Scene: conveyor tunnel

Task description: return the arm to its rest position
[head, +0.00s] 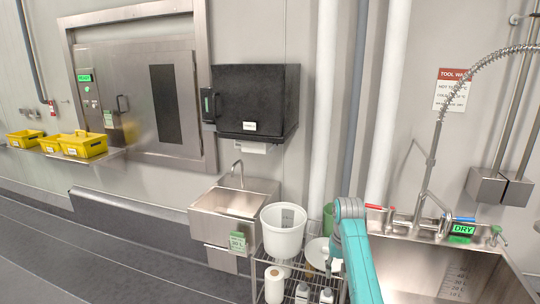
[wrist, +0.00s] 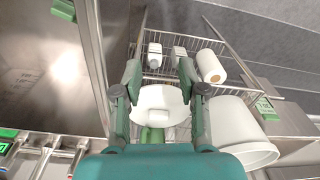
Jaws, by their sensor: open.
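My teal arm (head: 356,250) reaches up at the lower middle of the head view, in front of the wire rack and beside the large sink. In the wrist view my gripper (wrist: 158,76) is open, with its two dark green fingers spread apart and nothing held between them. Below and beyond the fingers is the wire rack (wrist: 205,45), with a white round item (wrist: 160,104) showing between them. In the head view the fingers are mostly hidden behind the arm.
A white bucket (head: 283,232) stands on the rack (head: 262,277), close to my gripper. A paper roll (head: 275,284) and small white containers are lower down. The large steel sink (head: 405,277) with its spray hose is at right. A small basin (head: 233,207) and grey floor are at left.

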